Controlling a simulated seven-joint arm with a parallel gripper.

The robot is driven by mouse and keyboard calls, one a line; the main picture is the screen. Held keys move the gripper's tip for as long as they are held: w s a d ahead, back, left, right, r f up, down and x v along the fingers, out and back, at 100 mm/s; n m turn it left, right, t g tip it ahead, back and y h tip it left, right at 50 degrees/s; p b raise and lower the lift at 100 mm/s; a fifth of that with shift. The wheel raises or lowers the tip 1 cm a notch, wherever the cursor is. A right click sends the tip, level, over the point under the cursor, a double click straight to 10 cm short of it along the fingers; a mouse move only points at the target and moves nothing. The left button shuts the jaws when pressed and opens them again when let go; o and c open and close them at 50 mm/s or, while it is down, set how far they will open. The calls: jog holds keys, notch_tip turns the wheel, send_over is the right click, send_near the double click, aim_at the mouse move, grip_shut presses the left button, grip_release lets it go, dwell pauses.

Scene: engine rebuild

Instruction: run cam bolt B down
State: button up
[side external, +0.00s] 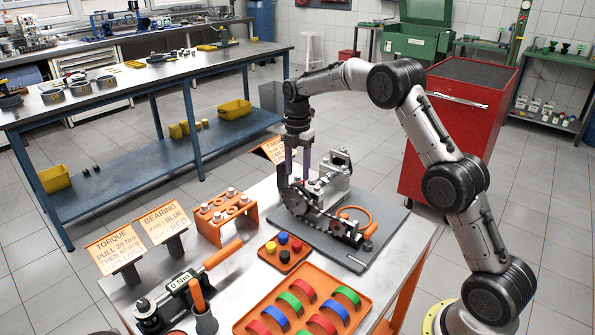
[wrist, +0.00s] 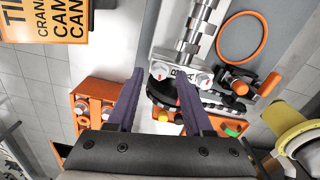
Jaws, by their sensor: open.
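The engine (side external: 318,195) stands on a grey mat on the steel table. In the wrist view, a camshaft (wrist: 192,35) runs up from a pale cap with two light bolt heads. The left bolt head (wrist: 160,71) shows between my fingertips; the right bolt head (wrist: 204,79) lies just outside my right finger. Dark lettering on the cap between them is partly hidden by that finger, so I cannot read which bolt is B. My gripper (wrist: 159,72) is open and empty, also seen in the side view (side external: 298,176) pointing down over the engine. I cannot tell whether the fingers touch anything.
An orange rack (side external: 225,215) with light-topped parts stands left of the engine. A torque tool (side external: 180,290) with a "0 Nm" display lies at the front left. An orange tray (side external: 262,322) of coloured shells is in front. An orange ring (wrist: 243,40) lies beside the camshaft.

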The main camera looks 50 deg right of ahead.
jog(key=shift+f, duration=0.4)
jog(key=shift+c, duration=0.2)
grip_shut()
